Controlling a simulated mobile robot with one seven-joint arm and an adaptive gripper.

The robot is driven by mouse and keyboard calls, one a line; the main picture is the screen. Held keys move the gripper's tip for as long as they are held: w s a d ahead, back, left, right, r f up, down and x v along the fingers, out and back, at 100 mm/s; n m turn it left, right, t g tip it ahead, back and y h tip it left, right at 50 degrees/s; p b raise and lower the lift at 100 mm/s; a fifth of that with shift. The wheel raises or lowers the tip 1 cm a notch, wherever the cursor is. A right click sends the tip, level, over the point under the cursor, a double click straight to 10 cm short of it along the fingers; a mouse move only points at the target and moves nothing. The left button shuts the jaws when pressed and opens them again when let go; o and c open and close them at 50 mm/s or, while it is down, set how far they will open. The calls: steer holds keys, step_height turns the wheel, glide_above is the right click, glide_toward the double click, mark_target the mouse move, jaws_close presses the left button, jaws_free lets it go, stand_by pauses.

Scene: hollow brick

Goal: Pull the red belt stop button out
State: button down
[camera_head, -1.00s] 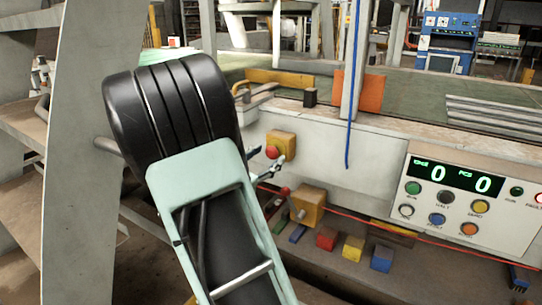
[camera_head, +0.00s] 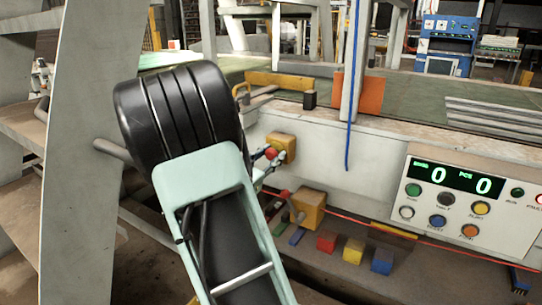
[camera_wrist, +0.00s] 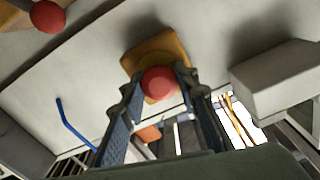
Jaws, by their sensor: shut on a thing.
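The red stop button (camera_head: 270,153) sits on the front of a yellow box (camera_head: 287,146) fixed to the pale machine wall. In the head view my gripper (camera_head: 268,155) is at the button, partly hidden behind my arm. In the wrist view the round red button (camera_wrist: 159,82) lies between the two fingertips of my gripper (camera_wrist: 160,86), with the yellow box (camera_wrist: 155,50) behind it. The fingers are shut on the button from both sides. How far the button stands out from its box cannot be told.
A second yellow box (camera_head: 311,211) with a red knob (camera_head: 285,194) is below. Red (camera_head: 326,241), yellow (camera_head: 353,250) and blue blocks (camera_head: 382,260) lie on the ledge. A control panel (camera_head: 470,200) stands right. A grey post (camera_head: 85,150) rises close to my arm's left.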

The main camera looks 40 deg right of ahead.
steer(key=shift+s+a+p, duration=0.2)
steer(key=shift+a+p, duration=0.1)
steer(key=shift+a, duration=0.3)
steer(key=shift+f, duration=0.1)
steer(key=c, duration=1.5)
jaws_free()
steer(key=shift+o, duration=0.2)
steer(key=v, duration=1.2)
